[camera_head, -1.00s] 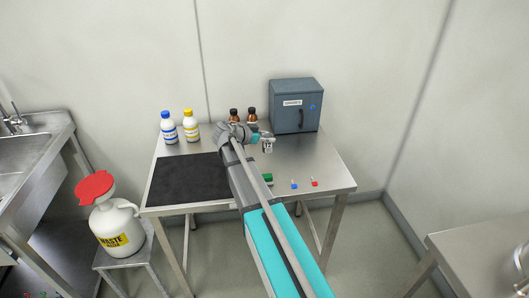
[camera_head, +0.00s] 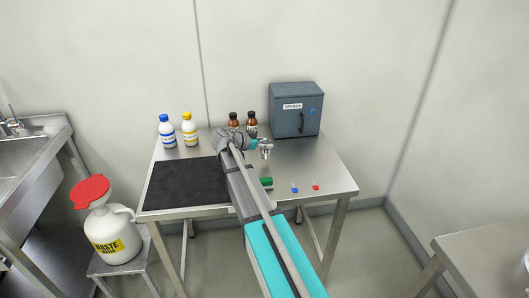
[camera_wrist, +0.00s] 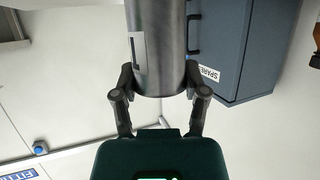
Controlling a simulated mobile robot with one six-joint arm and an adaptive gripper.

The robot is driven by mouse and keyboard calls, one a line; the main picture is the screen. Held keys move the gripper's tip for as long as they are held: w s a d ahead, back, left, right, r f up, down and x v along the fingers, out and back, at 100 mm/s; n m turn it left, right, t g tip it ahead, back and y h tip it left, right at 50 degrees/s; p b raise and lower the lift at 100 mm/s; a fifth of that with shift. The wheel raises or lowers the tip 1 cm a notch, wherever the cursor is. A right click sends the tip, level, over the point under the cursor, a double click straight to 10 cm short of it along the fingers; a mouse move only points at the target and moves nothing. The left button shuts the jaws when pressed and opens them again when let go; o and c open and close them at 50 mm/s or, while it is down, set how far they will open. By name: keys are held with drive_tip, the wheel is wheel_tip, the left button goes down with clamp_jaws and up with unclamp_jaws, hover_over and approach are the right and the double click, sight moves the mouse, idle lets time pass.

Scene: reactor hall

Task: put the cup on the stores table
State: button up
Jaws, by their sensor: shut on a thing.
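A shiny metal cup (camera_wrist: 158,45) is between the fingers of my gripper (camera_wrist: 160,82) in the wrist view, and the gripper is shut on it. In the head view the cup (camera_head: 266,153) is small and silver at the end of my gripper (camera_head: 263,143). It is over the steel table (camera_head: 315,165), right of the middle. I cannot tell whether its base touches the table top.
A grey SPARES cabinet (camera_head: 296,110) stands behind the cup. Two brown bottles (camera_head: 251,123), a blue-capped bottle (camera_head: 167,131) and a yellow-capped bottle (camera_head: 189,130) stand at the back. A black mat (camera_head: 183,185) covers the left. Small green (camera_head: 266,183), blue (camera_head: 294,188) and red (camera_head: 315,185) items lie in front.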

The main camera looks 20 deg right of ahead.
sight(261, 149)
drive_tip(key=shift+w+f+b, duration=0.1)
drive_tip(key=shift+f+b, duration=1.25)
drive_tip(key=shift+f, duration=0.25)
drive_tip(key=shift+f, duration=0.15)
drive_tip(key=o, duration=1.2)
drive_tip(key=shift+c, duration=0.2)
drive_tip(key=shift+r, duration=0.25)
drive_tip(key=p+v, duration=0.4)
drive_tip(key=v, duration=0.8)
drive_tip(key=shift+p, duration=0.35)
